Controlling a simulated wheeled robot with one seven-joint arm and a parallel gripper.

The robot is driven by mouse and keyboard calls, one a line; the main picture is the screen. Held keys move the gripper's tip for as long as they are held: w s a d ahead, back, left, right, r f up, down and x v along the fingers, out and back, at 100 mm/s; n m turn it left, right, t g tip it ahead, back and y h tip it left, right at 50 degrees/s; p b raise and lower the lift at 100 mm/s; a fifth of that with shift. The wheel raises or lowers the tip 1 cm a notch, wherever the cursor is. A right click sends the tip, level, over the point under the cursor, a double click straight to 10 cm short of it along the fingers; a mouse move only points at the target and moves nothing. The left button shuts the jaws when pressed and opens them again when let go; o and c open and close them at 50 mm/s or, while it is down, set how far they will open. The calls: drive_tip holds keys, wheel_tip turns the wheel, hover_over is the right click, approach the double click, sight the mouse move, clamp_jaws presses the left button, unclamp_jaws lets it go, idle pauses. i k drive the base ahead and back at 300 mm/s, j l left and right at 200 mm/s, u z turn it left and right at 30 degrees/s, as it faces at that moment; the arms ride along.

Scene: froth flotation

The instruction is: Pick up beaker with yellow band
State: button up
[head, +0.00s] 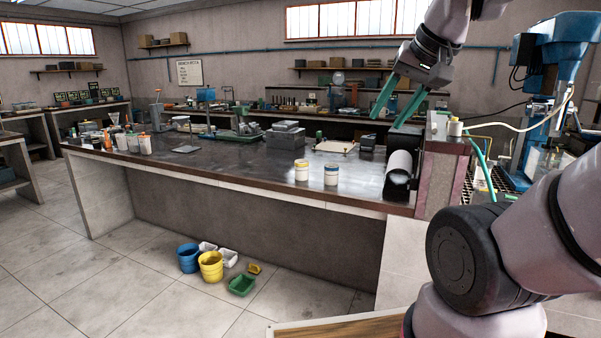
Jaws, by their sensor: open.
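A white beaker with a yellow band (301,170) stands upright near the front edge of the long dark bench (240,172). A similar white beaker with a blue band (331,175) stands just to its right, a small gap apart. My gripper (387,120) has green fingers, spread apart with nothing between them. It hangs in the air up and to the right of both beakers, pointing down and slightly left, clear of them.
A dark machine with a pale cylinder (399,168) stands at the bench's right end. Grey metal blocks (286,136) and a pale board (336,147) lie behind the beakers. Bench top left of the beakers is clear. Blue (188,258) and yellow buckets (211,266) stand on the floor.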

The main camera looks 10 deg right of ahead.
sight(302, 165)
drive_tip(key=i+j+z, duration=0.1)
drive_tip(key=j, duration=0.25)
drive_tip(key=i+j, duration=0.25)
drive_tip(key=i+j+z, duration=0.15)
drive_tip(key=j, duration=0.3)
drive_tip(key=i+j, duration=0.2)
drive_tip(key=j, duration=0.2)
drive_tip(key=i+j+z, duration=0.15)
drive_tip(key=j, duration=0.25)
drive_tip(key=i+j, duration=0.15)
drive_tip(key=j, duration=0.25)
drive_tip(key=i+j+z, duration=0.15)
drive_tip(key=j, duration=0.25)
drive_tip(key=i, duration=0.25)
